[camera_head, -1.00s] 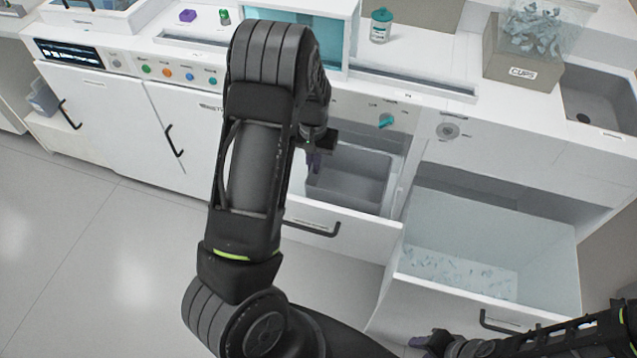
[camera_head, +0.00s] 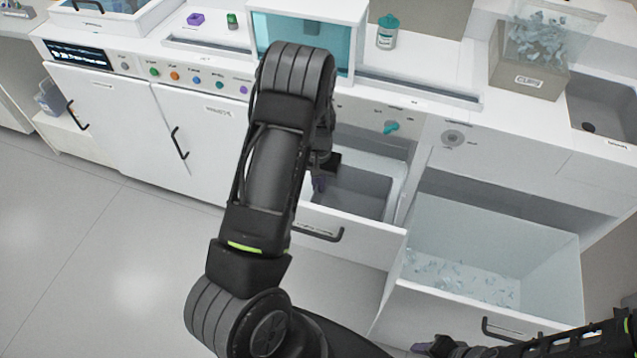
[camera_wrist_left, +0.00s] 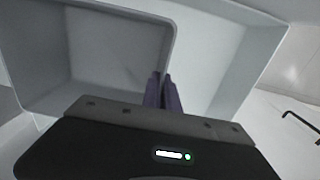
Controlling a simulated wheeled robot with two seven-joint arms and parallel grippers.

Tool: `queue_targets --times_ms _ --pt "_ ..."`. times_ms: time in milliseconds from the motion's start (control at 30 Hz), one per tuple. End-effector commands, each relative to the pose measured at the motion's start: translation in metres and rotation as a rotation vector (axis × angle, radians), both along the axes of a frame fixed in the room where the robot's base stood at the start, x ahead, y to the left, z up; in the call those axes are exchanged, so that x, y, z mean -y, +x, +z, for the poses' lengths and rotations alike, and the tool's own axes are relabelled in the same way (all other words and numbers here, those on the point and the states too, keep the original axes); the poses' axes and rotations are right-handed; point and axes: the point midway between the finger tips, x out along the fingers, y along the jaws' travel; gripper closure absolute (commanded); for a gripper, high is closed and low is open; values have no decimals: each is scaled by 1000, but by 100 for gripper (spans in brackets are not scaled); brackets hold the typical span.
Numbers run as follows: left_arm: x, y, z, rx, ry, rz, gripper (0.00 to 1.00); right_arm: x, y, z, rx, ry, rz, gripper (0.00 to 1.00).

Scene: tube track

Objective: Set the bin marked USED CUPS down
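A grey open bin (camera_head: 362,190) sits inside the pulled-out drawer (camera_head: 385,240) below the counter. I take it for the USED CUPS bin, but no marking on it is readable. It looks empty. My left gripper (camera_head: 320,182) points down at the bin's near left side. In the left wrist view, its purple fingers (camera_wrist_left: 163,92) are close together at the rim of the grey bin (camera_wrist_left: 115,50) and appear shut on its wall. Whether the bin's base touches the drawer floor is hidden. My right gripper (camera_head: 425,347) is at the bottom edge, away from the bin, its fingers unclear.
A larger open drawer (camera_head: 500,235) with small pale pieces inside is to the right. A clear-topped box (camera_head: 527,82) labelled CUPS, a teal-lidded jar (camera_head: 387,35) and a sink (camera_head: 605,110) are on the counter. Floor at left is clear.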

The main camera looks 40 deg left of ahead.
Motion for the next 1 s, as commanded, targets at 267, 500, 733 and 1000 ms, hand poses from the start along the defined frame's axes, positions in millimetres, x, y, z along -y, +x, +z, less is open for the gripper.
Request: queue_targets --times_ms 267,500,733,1000 --pt "0 0 -3 0 0 -1 92 0 0 -3 0 0 0 64" --pt "0 0 -2 0 0 -1 75 0 0 -3 0 0 0 64" --pt "0 0 -2 0 1 -1 75 0 0 -2 0 0 0 64" --pt "0 1 19 3 1 -2 75 0 0 -1 0 0 0 64"
